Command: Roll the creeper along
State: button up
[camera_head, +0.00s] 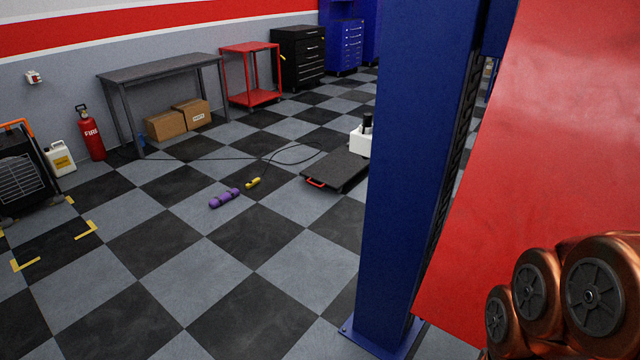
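The creeper (340,170) is a low, flat, dark board with a red handle (316,184) at its near end. It lies on the checkered floor past the middle of the room, just left of a blue post. Its far right part is partly hidden by a white box and the post. My copper-coloured arm (545,300) shows at the bottom right corner. My gripper is not in view.
A blue post (405,200) and a large red panel (540,130) block the right side. A purple roller (224,198), a small yellow object (253,183) and a black cable (215,158) lie on the floor. A white box (360,142) stands by the creeper. The near left floor is clear.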

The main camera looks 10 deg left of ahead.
aim_at(337, 168)
jog(key=k, duration=1)
jog(key=u, duration=0.7)
jog(key=i, duration=6.15)
jog(key=u, duration=0.1)
